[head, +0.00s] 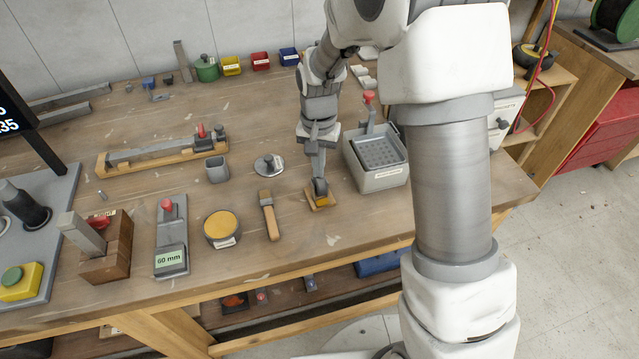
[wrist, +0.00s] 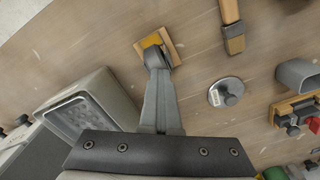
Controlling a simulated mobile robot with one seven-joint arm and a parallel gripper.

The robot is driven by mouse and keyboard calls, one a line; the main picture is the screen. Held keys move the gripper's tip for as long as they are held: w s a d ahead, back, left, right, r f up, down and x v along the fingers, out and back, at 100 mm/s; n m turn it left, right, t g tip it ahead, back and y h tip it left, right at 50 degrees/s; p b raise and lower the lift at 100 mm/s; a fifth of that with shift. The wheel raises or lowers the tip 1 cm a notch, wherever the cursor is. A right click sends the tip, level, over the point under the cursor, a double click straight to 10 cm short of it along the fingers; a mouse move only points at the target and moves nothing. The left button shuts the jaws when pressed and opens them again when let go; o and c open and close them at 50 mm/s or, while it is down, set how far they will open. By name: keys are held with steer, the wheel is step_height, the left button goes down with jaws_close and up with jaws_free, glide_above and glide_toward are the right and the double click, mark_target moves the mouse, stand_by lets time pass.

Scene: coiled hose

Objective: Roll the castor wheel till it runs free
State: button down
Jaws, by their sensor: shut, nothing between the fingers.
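The castor (head: 320,203) sits on the workbench near its front edge, between the brush and the grey bin. It shows a small wooden base with a yellow part and a dark grey wheel-like part on top. My gripper (head: 319,176) points down at it with its fingers shut and empty. The fingertips are at the top of the castor and hide part of it; I cannot tell whether they touch it. In the wrist view the castor's wooden and yellow base (wrist: 168,44) shows just beyond my shut fingers (wrist: 157,64).
A grey bin (head: 382,181) stands close on the right. A brush (head: 268,222), a yellow-topped round tin (head: 221,228) and a round metal piece with a knob (head: 268,165) lie to the left. Bare bench top lies in front, up to the edge.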

steer(key=shift+w+f, duration=0.1)
steer(key=shift+w, duration=0.15)
stand_by(0.3)
steer(key=shift+s+d, duration=0.25)
steer(key=shift+s, duration=0.95)
steer(key=shift+w+a, duration=0.1)
steer(key=shift+w, duration=0.1)
steer(key=shift+w+a, duration=0.2)
steer(key=shift+w, duration=0.8)
step_height(320, 180, up, 8)
steer(key=p, duration=0.5)
steer(key=shift+p, duration=0.35)
